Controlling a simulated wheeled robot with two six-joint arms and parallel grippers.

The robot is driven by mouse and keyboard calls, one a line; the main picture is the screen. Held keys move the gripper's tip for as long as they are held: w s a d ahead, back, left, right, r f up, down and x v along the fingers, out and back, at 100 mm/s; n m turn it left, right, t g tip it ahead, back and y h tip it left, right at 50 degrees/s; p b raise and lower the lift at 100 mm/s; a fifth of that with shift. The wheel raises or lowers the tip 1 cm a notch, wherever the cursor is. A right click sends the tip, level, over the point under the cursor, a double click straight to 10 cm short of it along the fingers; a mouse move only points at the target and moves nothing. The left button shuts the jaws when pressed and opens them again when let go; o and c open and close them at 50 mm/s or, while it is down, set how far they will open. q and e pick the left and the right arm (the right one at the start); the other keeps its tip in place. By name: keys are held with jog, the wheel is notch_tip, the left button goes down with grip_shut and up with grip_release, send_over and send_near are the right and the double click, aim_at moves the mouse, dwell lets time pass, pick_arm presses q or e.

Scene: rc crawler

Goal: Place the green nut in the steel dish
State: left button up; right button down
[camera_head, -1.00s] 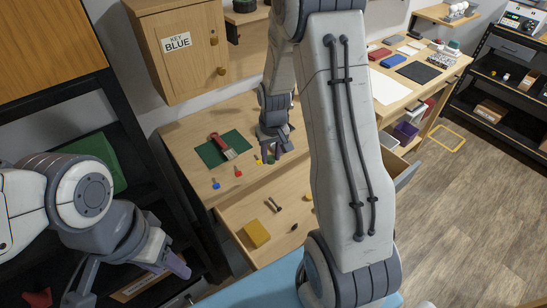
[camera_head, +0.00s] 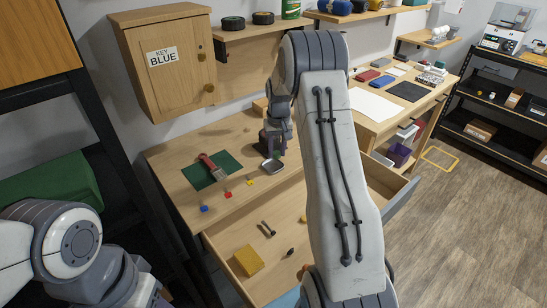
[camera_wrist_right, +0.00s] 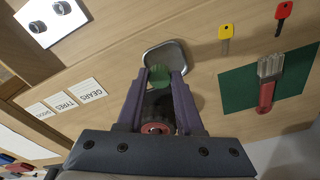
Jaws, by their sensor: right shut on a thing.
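The green nut (camera_wrist_right: 158,76) is held between the fingertips of my right gripper (camera_wrist_right: 160,78) in the right wrist view. The steel dish (camera_wrist_right: 177,49), a grey square dish with rounded corners, lies on the desk right by those fingertips. The nut overlaps the dish's near part in this view; I cannot tell whether it touches it. In the head view my right gripper (camera_head: 272,146) is just behind the dish (camera_head: 271,166), and the nut cannot be made out. My left arm is at the lower left, with its gripper out of the frame.
A red-hubbed black wheel (camera_wrist_right: 155,126) shows between my right fingers, below the nut. Blue (camera_head: 204,208), red (camera_head: 228,194) and yellow (camera_head: 250,182) keys and a green mat (camera_head: 212,172) lie left of the dish. An open drawer (camera_head: 285,215) holds a yellow block (camera_head: 248,260).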

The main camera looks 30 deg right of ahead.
aim_at(273, 167)
jog(key=shift+w+a+f, duration=0.3)
jog(key=shift+w+f, duration=0.2)
jog(key=shift+w, duration=0.3)
jog(key=shift+f+p, duration=0.5)
jog(key=shift+f, duration=1.55)
jog(key=shift+f, duration=0.1)
jog(key=c, duration=0.8)
grip_release()
jog(key=shift+c, duration=0.2)
